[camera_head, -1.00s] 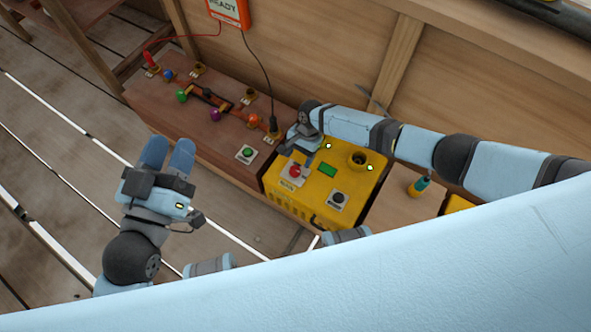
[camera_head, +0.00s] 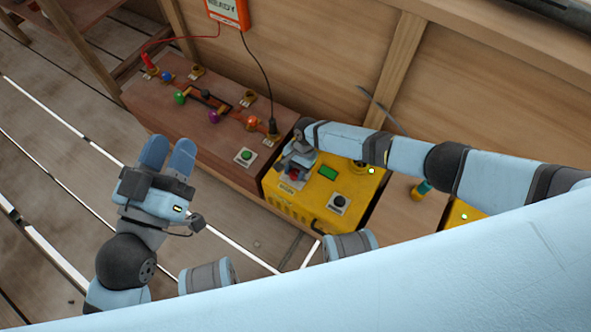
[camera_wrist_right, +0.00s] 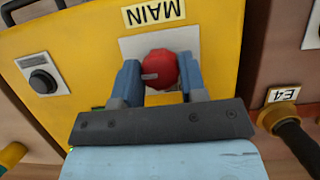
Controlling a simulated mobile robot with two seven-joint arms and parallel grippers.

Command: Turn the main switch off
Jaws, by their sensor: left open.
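The main switch is a red knob (camera_wrist_right: 159,69) on a pale plate on the yellow box (camera_head: 300,211), beside a label reading MAIN. My right gripper (camera_wrist_right: 158,80) has one finger on each side of the knob, very close to it. I cannot tell whether the fingers press on it. In the head view the right gripper (camera_head: 295,167) comes down over the knob and partly covers it. My left gripper (camera_head: 167,155) is open and empty above the plank floor, left of the boxes.

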